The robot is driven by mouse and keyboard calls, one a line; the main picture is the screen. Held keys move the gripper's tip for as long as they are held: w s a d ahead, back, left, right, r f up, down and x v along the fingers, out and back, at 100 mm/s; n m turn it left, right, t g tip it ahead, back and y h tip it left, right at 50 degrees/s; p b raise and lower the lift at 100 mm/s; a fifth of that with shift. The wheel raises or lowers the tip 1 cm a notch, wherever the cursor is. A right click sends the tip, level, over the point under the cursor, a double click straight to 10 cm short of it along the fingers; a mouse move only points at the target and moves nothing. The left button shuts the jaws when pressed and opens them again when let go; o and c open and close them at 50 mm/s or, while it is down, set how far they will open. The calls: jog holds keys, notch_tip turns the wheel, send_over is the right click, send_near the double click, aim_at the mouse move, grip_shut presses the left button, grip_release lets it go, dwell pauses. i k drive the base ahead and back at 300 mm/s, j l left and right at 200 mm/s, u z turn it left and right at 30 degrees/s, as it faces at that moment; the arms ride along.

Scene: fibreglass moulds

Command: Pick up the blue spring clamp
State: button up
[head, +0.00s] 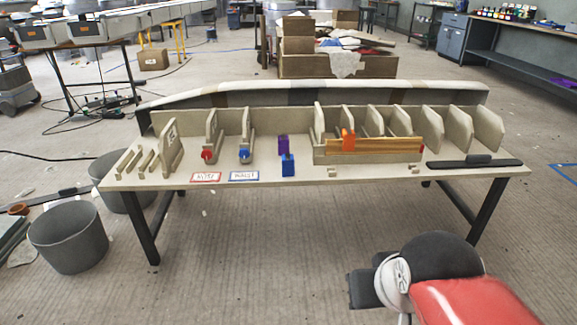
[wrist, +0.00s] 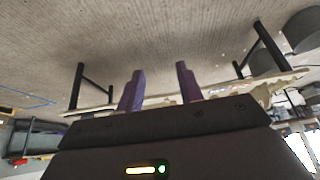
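A blue upright object (head: 288,166), which looks like the blue spring clamp, stands near the front middle of the long bench (head: 330,176). A purple object (head: 283,145) of similar shape stands just behind it. A smaller blue piece (head: 245,154) sits at a divider farther left; its exact form is too small to tell. My gripper (wrist: 160,67) shows in the wrist view with its two purple fingers apart and nothing between them. The bench appears upside down behind the fingers, at a distance. In the head view my arm is at the lower right, well in front of the bench.
An orange piece (head: 348,140) sits at a wooden tray (head: 372,157). A red piece (head: 208,155), a red-bordered card (head: 206,177) and a blue-bordered card (head: 243,176) are left of centre. A black bar (head: 474,162) lies right. Grey bins (head: 68,238) stand left; the front floor is clear.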

aim_at(287, 160)
jog(key=i+l+u, duration=0.2)
jog(key=i+u, duration=0.2)
jog(key=i+l+u, duration=0.75)
jog(key=k+j, duration=0.05)
